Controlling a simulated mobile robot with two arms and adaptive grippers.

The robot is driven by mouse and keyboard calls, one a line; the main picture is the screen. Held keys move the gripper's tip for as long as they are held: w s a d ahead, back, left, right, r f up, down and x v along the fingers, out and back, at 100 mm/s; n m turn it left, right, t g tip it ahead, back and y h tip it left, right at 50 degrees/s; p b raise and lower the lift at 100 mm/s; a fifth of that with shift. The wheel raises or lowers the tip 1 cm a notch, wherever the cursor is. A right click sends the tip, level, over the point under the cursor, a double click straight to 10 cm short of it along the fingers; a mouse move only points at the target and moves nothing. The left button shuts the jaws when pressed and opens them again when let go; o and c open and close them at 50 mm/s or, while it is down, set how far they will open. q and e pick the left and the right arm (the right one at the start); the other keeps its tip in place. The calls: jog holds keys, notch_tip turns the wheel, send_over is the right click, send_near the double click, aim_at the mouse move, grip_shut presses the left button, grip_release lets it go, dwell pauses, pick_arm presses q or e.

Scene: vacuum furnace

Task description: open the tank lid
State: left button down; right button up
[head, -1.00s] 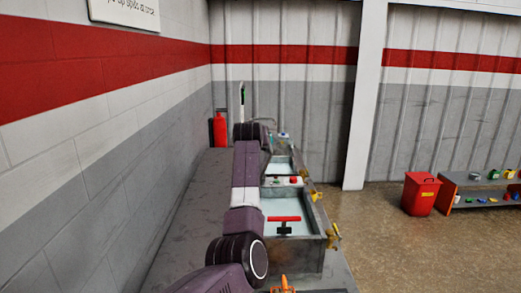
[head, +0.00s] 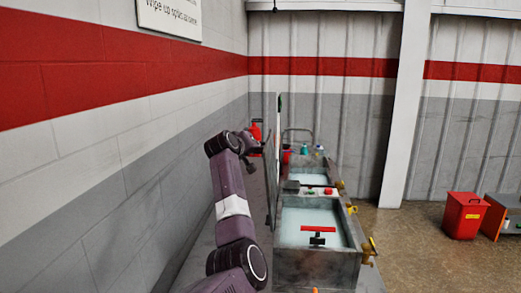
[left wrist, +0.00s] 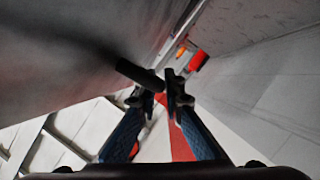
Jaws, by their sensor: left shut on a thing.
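The grey tank (head: 320,262) holds pale liquid, and its near basin is open at the top. A dark, thin panel that looks like the tank lid (head: 270,185) stands nearly upright along the left side of the tank, seen edge-on. My left gripper (head: 254,146) is at the lid's left face, small and partly hidden. In the left wrist view, the fingers (left wrist: 160,95) are closed around a dark bar-shaped handle (left wrist: 138,74), beside the broad grey lid surface (left wrist: 65,45). My right gripper is not in view.
A red T-shaped piece (head: 317,230) sits in the near basin. Yellow fittings (head: 369,250) stick out on the tank's right side. The block wall (head: 120,150) runs close on the left. A red bin (head: 465,214) stands at right; the floor between is clear.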

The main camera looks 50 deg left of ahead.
pick_arm(q)
jog(key=shift+d+f, duration=0.1)
jog(key=shift+f, duration=0.15)
jog(key=c, duration=2.3)
grip_release()
jog(key=shift+w+r, duration=0.1)
jog(key=v, duration=1.2)
